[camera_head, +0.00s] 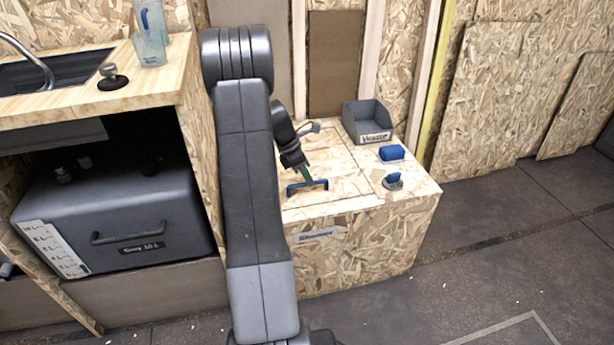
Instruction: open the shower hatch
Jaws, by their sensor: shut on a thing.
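The shower hatch (345,172) is a square chipboard panel set flush in the top of a chipboard box, its edges showing as thin dark seams. The hatch looks flat with the box top. My arm hides the left part of the box and some of the hatch's left side. A label (316,236) is on the box's front face.
On the box top, a grey open bin (367,122) stands at the back right, with a blue block (391,153) and a blue-topped brush-like item (393,181) in front. A counter with a sink and a grey tank (115,215) stand left. Floor at right is clear.

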